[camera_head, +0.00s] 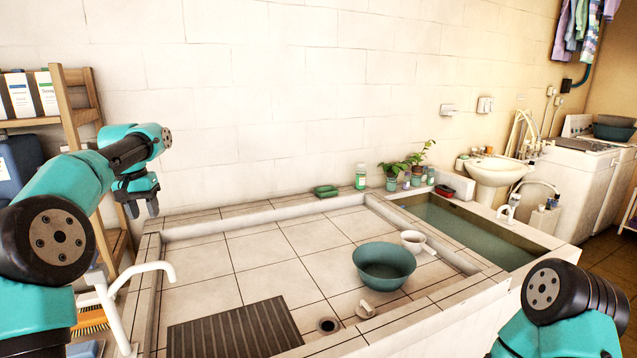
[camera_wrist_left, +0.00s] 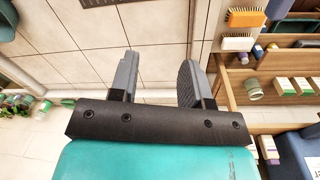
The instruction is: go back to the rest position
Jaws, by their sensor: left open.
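My left gripper (camera_head: 143,207) hangs over the left end of the tiled basin, near the wooden shelf, pointing down. In the left wrist view its two fingers (camera_wrist_left: 158,80) are apart with nothing between them. My right arm shows only as a rounded teal and black joint at the lower right of the head view; its gripper is out of the picture.
A green bowl (camera_head: 384,268), a white cup (camera_head: 413,241) and a ribbed dark mat (camera_head: 235,330) are in the tiled basin. A white tap (camera_head: 140,273) stands at its left. A wooden shelf (camera_head: 75,110) is close behind my left arm. The basin's middle is clear.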

